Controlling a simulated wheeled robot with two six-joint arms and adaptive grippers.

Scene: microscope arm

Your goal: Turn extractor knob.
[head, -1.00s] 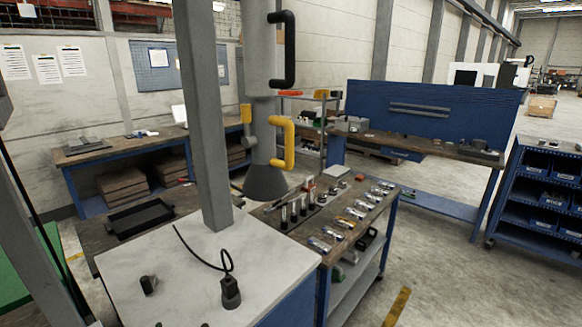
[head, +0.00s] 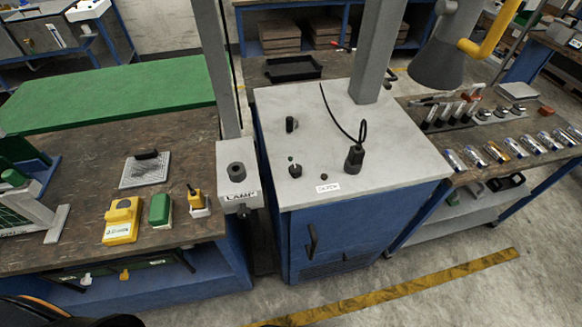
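The extractor is a grey funnel-shaped hood (head: 440,55) with a yellow handle (head: 497,32) at the top right. Below it stands a blue cabinet with a pale top (head: 345,130). On this top are a black knob (head: 291,124), a small toggle-like black control (head: 295,168), a small black button (head: 324,177) and a black fitting (head: 354,159) with a cable. A white label (head: 328,188) lies near the front edge, its text too small to read. I cannot tell which control is the extractor knob. Neither gripper can be made out.
A grey box labelled LAMP (head: 239,180) with a black knob stands left of the cabinet. The left bench (head: 75,160) holds yellow and green boxes. The right cart holds several metal cylinders (head: 495,152). A grey post (head: 378,50) rises behind the cabinet top. Floor in front is clear.

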